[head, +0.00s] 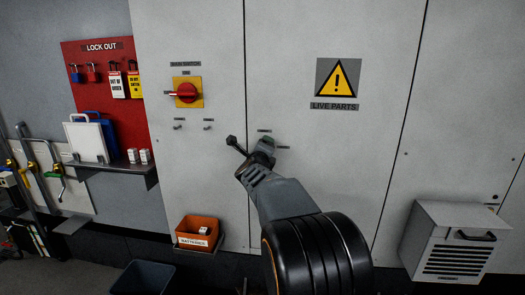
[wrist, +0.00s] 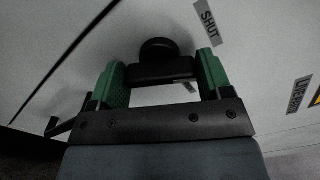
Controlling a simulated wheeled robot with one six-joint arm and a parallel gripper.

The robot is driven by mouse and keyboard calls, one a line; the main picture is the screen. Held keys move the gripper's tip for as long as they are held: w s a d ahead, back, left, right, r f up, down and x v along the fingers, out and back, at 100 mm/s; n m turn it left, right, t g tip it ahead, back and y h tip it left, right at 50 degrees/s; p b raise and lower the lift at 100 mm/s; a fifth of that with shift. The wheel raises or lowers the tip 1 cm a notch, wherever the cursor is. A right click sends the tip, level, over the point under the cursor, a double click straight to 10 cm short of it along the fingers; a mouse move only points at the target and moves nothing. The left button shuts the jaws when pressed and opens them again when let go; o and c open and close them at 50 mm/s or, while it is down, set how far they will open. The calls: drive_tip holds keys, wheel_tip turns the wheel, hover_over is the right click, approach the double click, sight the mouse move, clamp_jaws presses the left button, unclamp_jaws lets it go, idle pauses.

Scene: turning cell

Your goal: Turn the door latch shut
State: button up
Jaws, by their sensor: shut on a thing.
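The door latch (wrist: 158,48) shows in the wrist view as a round black hub with a short black bar. The bar lies between the two green fingers of my gripper (wrist: 161,75), which are shut on it from both sides. A SHUT label (wrist: 205,20) is on the door above and right of the hub. In the head view my gripper (head: 264,147) is against the cabinet door, just right of the door seam, and covers the latch. Small labels sit above it (head: 264,130) and to its right (head: 283,148). The latch's exact angle is hard to tell.
A red and yellow main switch (head: 187,92) is up and left of my gripper. An orange batteries bin (head: 197,232) is below left. A LIVE PARTS sign (head: 337,84) is up right. A louvred box (head: 457,242) sticks out at lower right. The door around the latch is flat.

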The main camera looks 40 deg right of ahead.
drive_tip(key=n+p, duration=0.1)
drive_tip(key=n, duration=0.3)
drive_tip(key=shift+n, duration=0.4)
idle(0.4)
drive_tip(key=o, duration=0.9)
drive_tip(key=b+v, duration=0.1)
drive_tip(key=v, duration=1.2)
drive_tip(key=shift+s+a, duration=0.3)
drive_tip(key=shift+n, duration=0.4)
